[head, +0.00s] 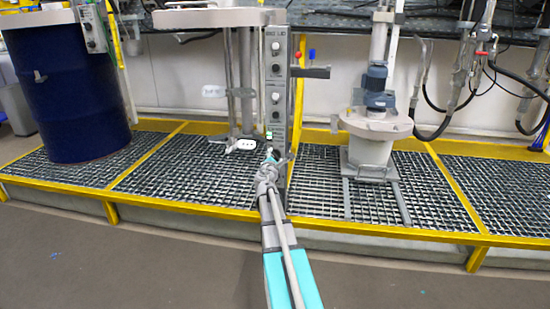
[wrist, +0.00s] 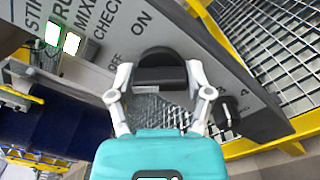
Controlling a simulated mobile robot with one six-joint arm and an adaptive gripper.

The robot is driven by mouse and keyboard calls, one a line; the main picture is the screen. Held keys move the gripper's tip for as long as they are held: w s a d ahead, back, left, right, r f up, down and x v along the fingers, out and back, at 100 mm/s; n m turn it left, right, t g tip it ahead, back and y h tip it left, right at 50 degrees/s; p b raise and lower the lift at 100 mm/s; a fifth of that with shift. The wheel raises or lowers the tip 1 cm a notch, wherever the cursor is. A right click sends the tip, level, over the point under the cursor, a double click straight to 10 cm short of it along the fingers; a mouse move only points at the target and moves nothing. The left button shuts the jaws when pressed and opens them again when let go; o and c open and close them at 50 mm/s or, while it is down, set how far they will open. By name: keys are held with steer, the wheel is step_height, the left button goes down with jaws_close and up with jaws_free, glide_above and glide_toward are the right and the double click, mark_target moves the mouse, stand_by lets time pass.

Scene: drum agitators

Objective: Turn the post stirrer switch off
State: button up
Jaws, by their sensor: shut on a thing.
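The post stirrer's control panel (head: 275,85) is a tall narrow grey post with several knobs, in the middle of the head view. In the wrist view, a black rotary switch (wrist: 160,72) sits on the panel (wrist: 120,50) near the printed words ON and OFF. My gripper (wrist: 160,85) has its two grey fingers on either side of this black switch and is shut on it. Which mark the switch points to cannot be told. In the head view, my gripper (head: 270,160) is at the lower part of the post and hides the switch.
A smaller black knob (wrist: 228,112) with numbers is close to my right finger. Two lit indicators (wrist: 53,33) show at upper left. Yellow-edged grating (head: 190,165) surrounds the post; the front floor is clear.

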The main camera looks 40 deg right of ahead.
steer(key=shift+w, duration=0.1)
steer(key=o, duration=1.1)
steer(key=shift+o, duration=0.2)
steer(key=shift+a, duration=0.1)
steer(key=v, duration=1.2)
